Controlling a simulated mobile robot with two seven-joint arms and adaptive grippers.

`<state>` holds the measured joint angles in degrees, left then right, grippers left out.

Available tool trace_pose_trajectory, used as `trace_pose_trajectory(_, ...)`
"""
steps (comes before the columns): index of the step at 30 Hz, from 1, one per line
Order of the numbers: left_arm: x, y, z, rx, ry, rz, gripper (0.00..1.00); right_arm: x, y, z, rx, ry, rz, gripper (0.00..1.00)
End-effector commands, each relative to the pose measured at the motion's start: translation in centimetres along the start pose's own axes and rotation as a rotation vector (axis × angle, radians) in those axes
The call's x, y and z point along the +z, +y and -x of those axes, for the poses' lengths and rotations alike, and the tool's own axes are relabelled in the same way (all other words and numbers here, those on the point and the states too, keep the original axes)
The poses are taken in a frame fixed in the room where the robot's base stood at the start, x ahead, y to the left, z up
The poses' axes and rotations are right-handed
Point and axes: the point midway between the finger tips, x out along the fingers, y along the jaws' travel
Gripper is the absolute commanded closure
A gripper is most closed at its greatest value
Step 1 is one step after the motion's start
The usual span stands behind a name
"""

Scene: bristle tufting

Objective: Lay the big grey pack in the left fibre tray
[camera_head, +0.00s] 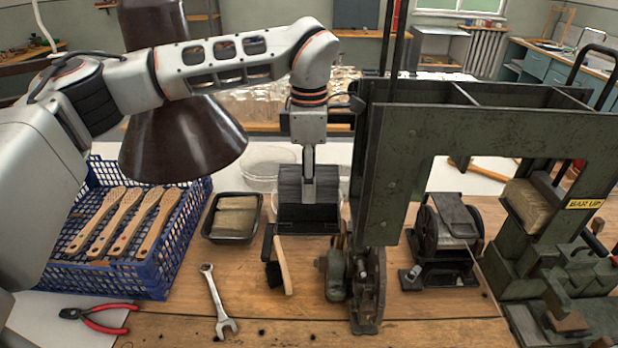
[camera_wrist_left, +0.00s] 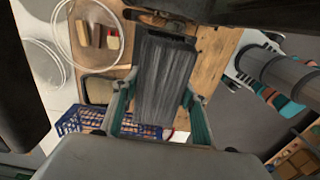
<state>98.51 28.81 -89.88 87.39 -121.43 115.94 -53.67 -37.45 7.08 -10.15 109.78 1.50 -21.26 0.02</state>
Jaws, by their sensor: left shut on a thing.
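The big grey pack (camera_head: 292,187) is a dark, streaked block in the middle of the head view. My left gripper (camera_head: 308,182) comes down on it from above and is shut on it. In the left wrist view the pack (camera_wrist_left: 165,85) sits between the two fingers (camera_wrist_left: 158,110). The left fibre tray (camera_head: 207,232) is a shallow black tray left of the pack, holding beige packs. A dark tray-like form (camera_head: 310,226) shows just below the pack; I cannot tell whether the pack touches it. My right gripper is not in view.
A blue crate (camera_head: 110,278) with several wooden brush handles stands left. A brush (camera_head: 281,265), a wrench (camera_head: 213,297) and red pliers (camera_head: 105,318) lie in front. A green machine frame (camera_head: 400,180) stands close on the right. Clear round dishes (camera_head: 265,160) are behind.

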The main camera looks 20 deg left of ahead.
Motion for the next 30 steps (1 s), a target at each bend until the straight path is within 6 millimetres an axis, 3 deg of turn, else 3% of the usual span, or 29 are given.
trace_pose_trajectory(25, 0.0, 0.02, -0.79, 0.001, -0.001, 0.0, 0.79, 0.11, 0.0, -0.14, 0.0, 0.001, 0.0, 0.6)
trace_pose_trajectory(26, 0.0, 0.02, -0.79, 0.001, -0.001, 0.0, 0.55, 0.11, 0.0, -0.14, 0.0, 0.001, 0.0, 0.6)
trace_pose_trajectory(27, 0.0, 0.02, -0.78, 0.001, -0.001, 0.0, 0.44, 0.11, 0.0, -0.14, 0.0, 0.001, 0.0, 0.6)
trace_pose_trajectory(28, 0.0, 0.02, -0.78, 0.001, -0.001, 0.0, 0.38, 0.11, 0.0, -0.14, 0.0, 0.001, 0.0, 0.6)
trace_pose_trajectory(30, 0.0, 0.02, -0.78, 0.001, -0.001, 0.0, 0.38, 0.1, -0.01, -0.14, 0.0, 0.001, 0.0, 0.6)
